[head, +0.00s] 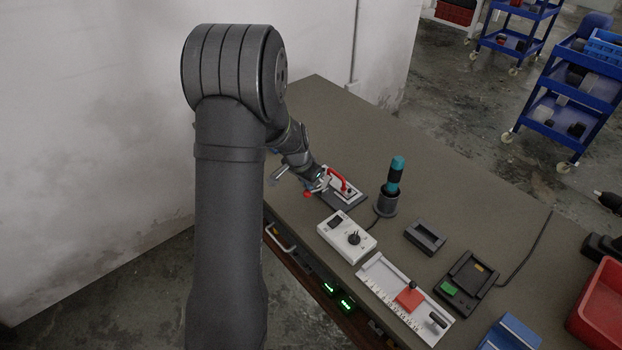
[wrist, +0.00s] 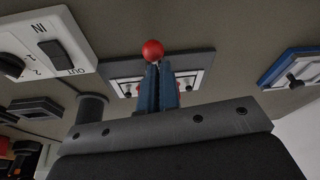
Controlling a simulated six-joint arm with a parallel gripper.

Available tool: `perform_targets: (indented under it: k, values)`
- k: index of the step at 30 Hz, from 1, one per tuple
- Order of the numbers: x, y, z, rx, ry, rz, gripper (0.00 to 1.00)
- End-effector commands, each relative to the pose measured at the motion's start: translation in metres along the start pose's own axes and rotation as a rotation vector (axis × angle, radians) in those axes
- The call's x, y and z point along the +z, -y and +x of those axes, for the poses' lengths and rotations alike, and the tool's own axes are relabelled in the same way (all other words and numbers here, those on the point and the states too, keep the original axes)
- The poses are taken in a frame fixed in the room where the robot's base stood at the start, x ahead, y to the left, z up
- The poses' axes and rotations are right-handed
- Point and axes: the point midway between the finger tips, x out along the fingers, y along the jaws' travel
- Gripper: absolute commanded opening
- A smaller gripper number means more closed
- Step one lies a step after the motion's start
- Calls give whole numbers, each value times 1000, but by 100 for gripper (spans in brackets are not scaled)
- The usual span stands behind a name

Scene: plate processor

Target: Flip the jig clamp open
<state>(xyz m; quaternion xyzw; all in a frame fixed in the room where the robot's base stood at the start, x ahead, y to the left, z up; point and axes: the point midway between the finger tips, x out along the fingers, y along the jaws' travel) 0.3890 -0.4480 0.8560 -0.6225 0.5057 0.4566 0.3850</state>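The jig clamp (head: 343,194) is a light plate on a dark base with a curved red handle, near the table's left edge in the head view. In the wrist view its plate (wrist: 186,80) lies behind the fingers. A red ball knob (wrist: 152,50) shows right at the fingertips; in the head view a red knob (head: 308,194) is just left of the clamp. My gripper (head: 322,182) is down at the clamp's left side. Its blue fingers (wrist: 157,68) are close together with a narrow gap. They hide the knob's lever, so I cannot tell whether they grip it.
A teal-handled tool (head: 394,177) stands in a dark holder right of the clamp. A white switch box (head: 334,232) is in front. A slide rail with a red block (head: 409,298), dark docks (head: 468,280) and a red bin (head: 603,305) lie further right. The back table surface is clear.

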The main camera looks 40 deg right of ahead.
Motion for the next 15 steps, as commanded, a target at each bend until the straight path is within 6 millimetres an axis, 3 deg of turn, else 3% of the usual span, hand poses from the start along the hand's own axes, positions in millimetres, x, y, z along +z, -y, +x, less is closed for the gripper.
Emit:
perform_targets:
  k: [1, 6, 15]
  values:
    - [10, -1, 5, 7, 16, -2, 0]
    - [19, -1, 11, 11, 24, -2, 0]
    - [24, 1, 14, 12, 28, -3, 0]
